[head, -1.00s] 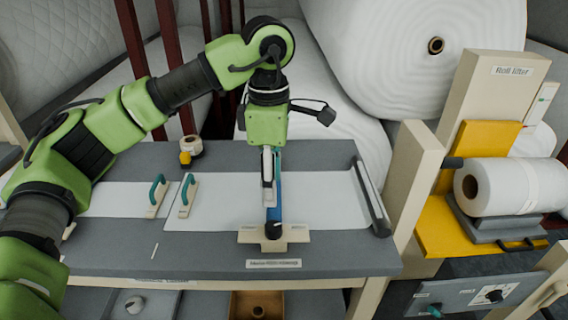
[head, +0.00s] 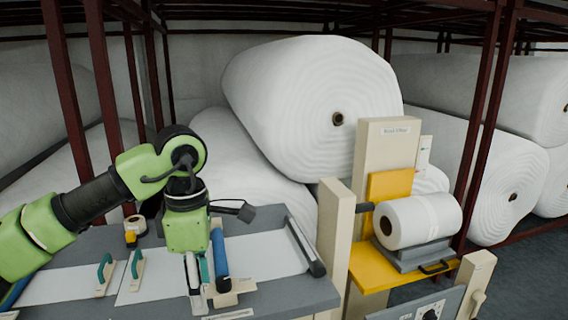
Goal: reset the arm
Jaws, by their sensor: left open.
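My left arm comes in from the left over the grey worktable (head: 290,297). My left gripper (head: 197,284) points down, open, above the white sheet (head: 255,255) on the table. A blue bar-shaped tool (head: 220,257) stands just right of its fingers, by a beige holder (head: 238,287). I see nothing held between the fingers. Whether the fingers touch the holder cannot be told. My right gripper is not in view.
The roll lifter (head: 385,160) with a white roll (head: 420,218) stands right of the table. Large wadding rolls (head: 310,105) fill racks behind.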

